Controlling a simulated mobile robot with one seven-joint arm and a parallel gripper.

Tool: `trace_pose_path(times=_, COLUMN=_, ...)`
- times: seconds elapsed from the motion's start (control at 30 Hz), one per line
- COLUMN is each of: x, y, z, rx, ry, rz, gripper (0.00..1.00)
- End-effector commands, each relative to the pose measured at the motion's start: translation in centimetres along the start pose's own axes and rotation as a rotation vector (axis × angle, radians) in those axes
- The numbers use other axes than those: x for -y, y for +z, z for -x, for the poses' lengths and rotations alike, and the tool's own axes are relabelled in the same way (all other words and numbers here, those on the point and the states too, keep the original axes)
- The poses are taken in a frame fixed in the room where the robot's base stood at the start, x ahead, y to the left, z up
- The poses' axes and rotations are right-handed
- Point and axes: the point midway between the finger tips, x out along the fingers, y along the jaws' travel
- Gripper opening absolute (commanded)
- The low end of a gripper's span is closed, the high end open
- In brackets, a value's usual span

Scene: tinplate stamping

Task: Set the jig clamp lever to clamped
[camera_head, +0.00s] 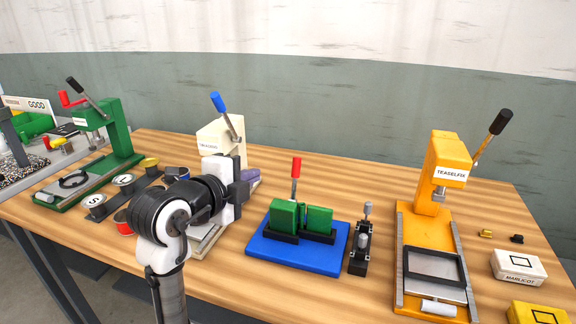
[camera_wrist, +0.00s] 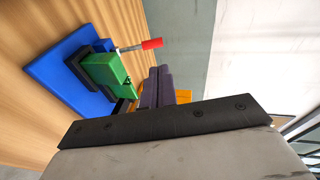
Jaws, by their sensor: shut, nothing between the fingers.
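The jig is a blue base (camera_head: 290,258) with green blocks (camera_head: 284,216) in black holders, in the middle of the table. Its clamp lever has a red grip (camera_head: 296,167) on a thin metal rod and stands about upright behind the blocks. The wrist view also shows the red grip (camera_wrist: 152,44) and the blue base (camera_wrist: 62,72), turned sideways. My gripper (camera_head: 253,177) is left of the lever, apart from it, with its purple fingers (camera_wrist: 158,86) shut and empty. The foot of the lever is hidden behind the green blocks.
A small black fixture with a grey knob (camera_head: 364,240) stands just right of the jig. A yellow press (camera_head: 434,190) is farther right, a cream press (camera_head: 218,138) behind my arm, a green press (camera_head: 117,135) at left. Bare wood lies in front of the jig.

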Motion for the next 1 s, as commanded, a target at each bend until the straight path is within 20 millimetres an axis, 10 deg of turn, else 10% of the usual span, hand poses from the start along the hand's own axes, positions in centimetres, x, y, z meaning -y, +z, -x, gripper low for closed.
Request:
trace_pose_path(times=0.63, x=-1.0, y=-0.8, z=-1.1, rx=-0.036, ry=0.061, rz=-0.046, gripper=0.00)
trace_pose_path(times=1.0, x=-1.2, y=-1.1, z=-8.0, rx=-0.038, ry=0.063, rz=-0.044, gripper=0.00)
